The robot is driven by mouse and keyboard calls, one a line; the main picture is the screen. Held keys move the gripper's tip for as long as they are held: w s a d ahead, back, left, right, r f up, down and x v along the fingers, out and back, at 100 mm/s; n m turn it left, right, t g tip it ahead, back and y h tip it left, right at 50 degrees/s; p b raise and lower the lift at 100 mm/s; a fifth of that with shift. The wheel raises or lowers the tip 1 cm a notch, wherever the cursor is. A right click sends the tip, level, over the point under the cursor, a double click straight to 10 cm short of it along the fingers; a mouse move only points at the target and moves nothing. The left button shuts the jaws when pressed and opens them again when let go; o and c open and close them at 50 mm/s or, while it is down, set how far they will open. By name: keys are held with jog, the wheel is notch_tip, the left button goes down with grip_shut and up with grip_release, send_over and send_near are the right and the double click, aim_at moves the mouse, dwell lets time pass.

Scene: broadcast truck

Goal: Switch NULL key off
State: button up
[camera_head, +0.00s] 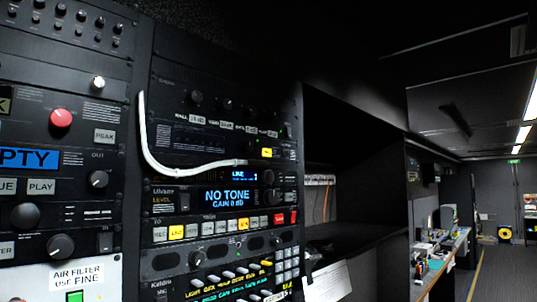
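A rack unit with a blue-text display (227,198) reading "NO TONE" and "GAIN 0 dB" is in the middle of the head view. Below the display runs a row of small keys. Two of them glow yellow, a left one (176,232) and one further right (243,224); red keys (286,218) are at the right end. Another yellow key (266,152) is lit on the unit above. The key lettering is too small to read, so I cannot tell which key is NULL. My gripper is not in view.
A white cable (147,150) hangs in front of the upper unit, above the display. The left rack has a red knob (61,118) and a PLAY key (41,186). A white paper (328,281) hangs lower right. An open aisle with a cluttered bench (436,264) is at right.

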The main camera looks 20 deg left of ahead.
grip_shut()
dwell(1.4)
